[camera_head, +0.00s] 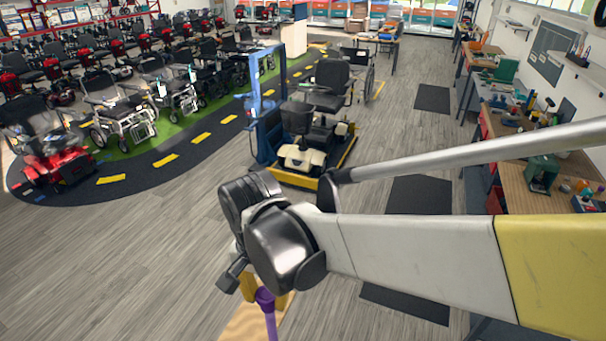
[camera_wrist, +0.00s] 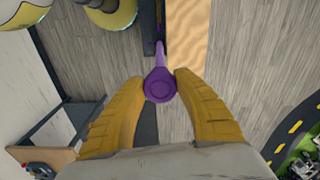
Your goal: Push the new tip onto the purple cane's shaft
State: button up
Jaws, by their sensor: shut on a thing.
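The purple cane (camera_head: 271,326) hangs below my gripper (camera_head: 265,289) in the head view. Its wider purple upper part sits between the yellow fingers, and its shaft runs down out of the frame. In the wrist view my gripper (camera_wrist: 160,78) is shut on the purple cane (camera_wrist: 160,88), with one finger on each side of its round end. The shaft narrows away from me towards a dark object (camera_wrist: 160,22) beside a pale wooden board. I cannot make out the new tip, or whether the shaft's far end touches anything.
The pale wooden board (camera_wrist: 187,45) lies below, and its edge shows in the head view (camera_head: 248,325). A blue-framed lift with a scooter (camera_head: 305,150) stands beyond my arm. A workbench with tools (camera_head: 540,160) is at right. Grey floor (camera_head: 120,250) is clear at left.

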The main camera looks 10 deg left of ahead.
jog(key=shift+f+b, duration=0.8)
jog(key=shift+f, duration=0.15)
dwell(0.5)
jog(key=o, duration=1.1)
jog(key=shift+o, duration=0.7)
jog(key=o, duration=0.7)
jog(key=shift+o, duration=0.2)
jog(key=shift+r, duration=0.15)
jog(key=shift+r+p, duration=3.15)
jog(key=shift+r, duration=1.25)
